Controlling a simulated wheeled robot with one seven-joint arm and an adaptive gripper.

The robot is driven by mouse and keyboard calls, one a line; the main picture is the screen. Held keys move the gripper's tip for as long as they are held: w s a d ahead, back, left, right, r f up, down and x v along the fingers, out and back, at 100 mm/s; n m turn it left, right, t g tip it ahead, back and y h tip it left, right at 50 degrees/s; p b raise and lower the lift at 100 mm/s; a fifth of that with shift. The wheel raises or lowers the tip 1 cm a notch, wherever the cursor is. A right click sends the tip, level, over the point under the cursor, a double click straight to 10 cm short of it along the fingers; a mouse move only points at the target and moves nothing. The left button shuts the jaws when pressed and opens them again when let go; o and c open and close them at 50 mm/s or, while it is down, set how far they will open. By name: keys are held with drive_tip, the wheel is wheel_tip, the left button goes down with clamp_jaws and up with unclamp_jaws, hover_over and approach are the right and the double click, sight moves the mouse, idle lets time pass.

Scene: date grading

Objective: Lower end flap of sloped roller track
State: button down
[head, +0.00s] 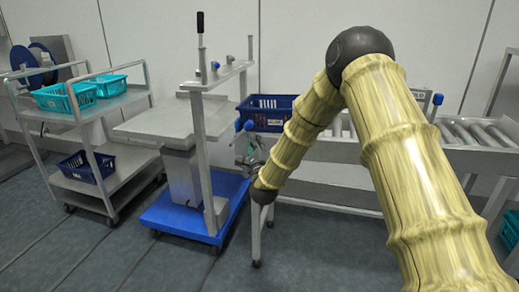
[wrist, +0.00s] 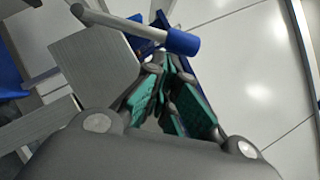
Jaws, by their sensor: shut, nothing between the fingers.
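The roller track (head: 475,132) runs along the wall at the right, with metal rollers and grey side rails. A dark blue crate (head: 266,108) stands at its left end. A blue-tipped handle (head: 248,125) shows at that end, just above my gripper (head: 246,150). In the wrist view a grey bar with a blue grip (wrist: 172,38) crosses just beyond the fingertips; I cannot tell whether they touch it. My gripper's green-padded fingers (wrist: 168,78) are shut and empty. The end flap itself cannot be clearly made out; my arm hides part of the track.
A lift table with a grey top (head: 160,120) and blue base (head: 180,218) stands left of my gripper, its upright post (head: 203,150) close by. Further left is a two-shelf trolley (head: 125,100) with teal baskets (head: 65,97) and a blue basket (head: 85,166). The front floor is clear.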

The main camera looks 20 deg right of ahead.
drive_tip(key=shift+w+a+r, duration=0.1)
drive_tip(key=shift+w+r, duration=0.05)
drive_tip(key=shift+w, duration=0.05)
idle(0.4)
drive_tip(key=shift+a+r+n+p, duration=0.15)
drive_tip(key=shift+r+n+p, duration=0.15)
drive_tip(key=shift+p, duration=0.05)
